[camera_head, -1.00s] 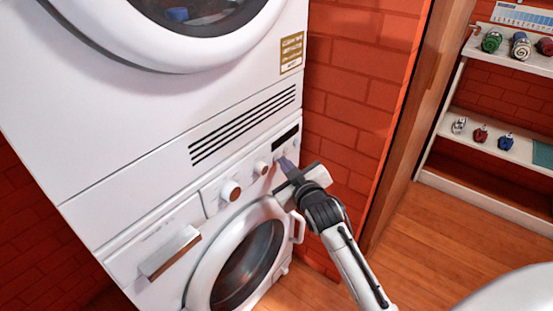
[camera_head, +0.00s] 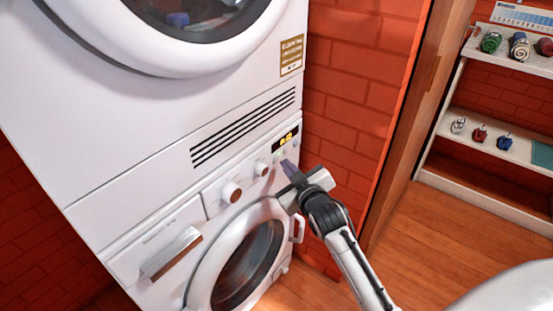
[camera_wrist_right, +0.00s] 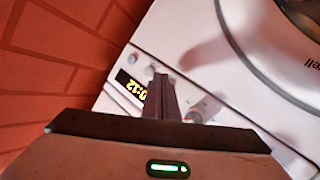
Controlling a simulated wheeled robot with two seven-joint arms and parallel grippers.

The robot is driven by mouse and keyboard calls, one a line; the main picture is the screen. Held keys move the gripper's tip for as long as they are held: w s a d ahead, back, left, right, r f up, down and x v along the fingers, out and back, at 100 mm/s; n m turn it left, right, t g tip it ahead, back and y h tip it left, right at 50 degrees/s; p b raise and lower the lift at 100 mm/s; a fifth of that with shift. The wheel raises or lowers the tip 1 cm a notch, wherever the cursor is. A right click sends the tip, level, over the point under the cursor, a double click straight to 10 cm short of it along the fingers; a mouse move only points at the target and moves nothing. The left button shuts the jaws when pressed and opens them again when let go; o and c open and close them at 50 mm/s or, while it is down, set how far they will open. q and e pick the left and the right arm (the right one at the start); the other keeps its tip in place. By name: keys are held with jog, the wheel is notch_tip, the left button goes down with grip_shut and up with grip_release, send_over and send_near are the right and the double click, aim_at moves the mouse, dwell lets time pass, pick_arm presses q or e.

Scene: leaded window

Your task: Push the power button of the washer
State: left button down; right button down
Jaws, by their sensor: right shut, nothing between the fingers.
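The washer (camera_head: 150,232) is the lower white machine in the head view, with a round door (camera_head: 247,262). Its control panel has two knobs (camera_head: 231,192) and a small display (camera_head: 286,139) lit with yellow digits. Small round buttons (camera_wrist_right: 149,72) show beside the lit display (camera_wrist_right: 131,88) in the wrist view. I cannot tell which is the power button. My right gripper (camera_head: 288,164) is shut and empty, its tips at the panel just below the display. It also shows in the wrist view (camera_wrist_right: 163,85); whether it touches a button is hidden. My left gripper is not in view.
A second white machine (camera_head: 110,110) is stacked above the washer. A red brick wall (camera_head: 345,110) and a wooden post (camera_head: 410,120) stand to the right. A white shelf (camera_head: 500,147) with small items is at the far right. The wooden floor there is clear.

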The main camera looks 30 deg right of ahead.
jog(key=s+d+p, duration=0.2)
jog(key=s+p, duration=0.1)
jog(key=s, duration=0.2)
jog(key=shift+s+d, duration=0.15)
jog(key=shift+s, duration=0.15)
